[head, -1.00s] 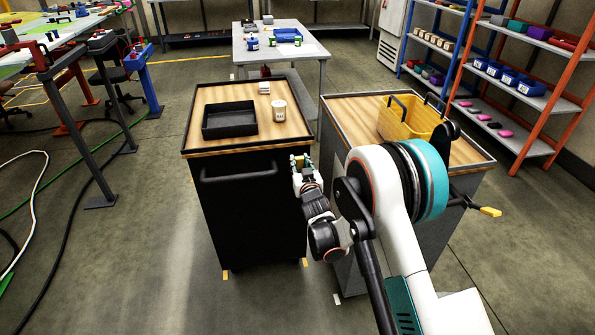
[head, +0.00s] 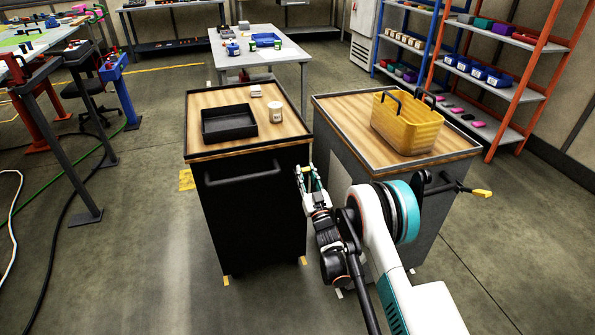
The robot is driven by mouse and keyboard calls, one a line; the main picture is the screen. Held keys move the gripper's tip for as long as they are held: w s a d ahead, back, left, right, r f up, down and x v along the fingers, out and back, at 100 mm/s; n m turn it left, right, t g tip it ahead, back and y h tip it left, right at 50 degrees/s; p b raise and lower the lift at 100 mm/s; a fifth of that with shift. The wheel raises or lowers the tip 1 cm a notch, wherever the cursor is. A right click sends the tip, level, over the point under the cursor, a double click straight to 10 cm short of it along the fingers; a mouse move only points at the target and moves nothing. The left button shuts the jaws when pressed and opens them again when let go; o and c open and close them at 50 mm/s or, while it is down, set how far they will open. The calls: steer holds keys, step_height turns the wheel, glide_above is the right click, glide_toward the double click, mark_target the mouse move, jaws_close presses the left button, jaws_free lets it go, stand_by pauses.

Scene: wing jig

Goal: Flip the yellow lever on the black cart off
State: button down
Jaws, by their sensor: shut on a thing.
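The black cart (head: 243,215) stands left of centre, with a wooden top and a bar handle on its front. My gripper (head: 308,172) is at the cart's right side, just below its top edge, close to the grey cart. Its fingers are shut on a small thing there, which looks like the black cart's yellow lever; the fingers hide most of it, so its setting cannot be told. Another yellow-ended lever (head: 482,193) sticks out from the right side of the grey cart (head: 425,205).
On the black cart's top are a black tray (head: 229,133) and a white cup (head: 275,110). A yellow basket (head: 407,130) stands on the grey cart. The gap between the carts is narrow. A white table (head: 258,58) stands behind.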

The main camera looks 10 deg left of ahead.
steer(key=shift+s+d+f+t, duration=0.2)
steer(key=shift+f+t, duration=0.1)
steer(key=shift+t, duration=0.1)
steer(key=c, duration=1.2)
jaws_free()
steer(key=shift+c, duration=0.2)
steer(key=shift+r, duration=0.1)
step_height(320, 180, up, 10)
steer(key=shift+f, duration=0.1)
steer(key=shift+c, duration=0.5)
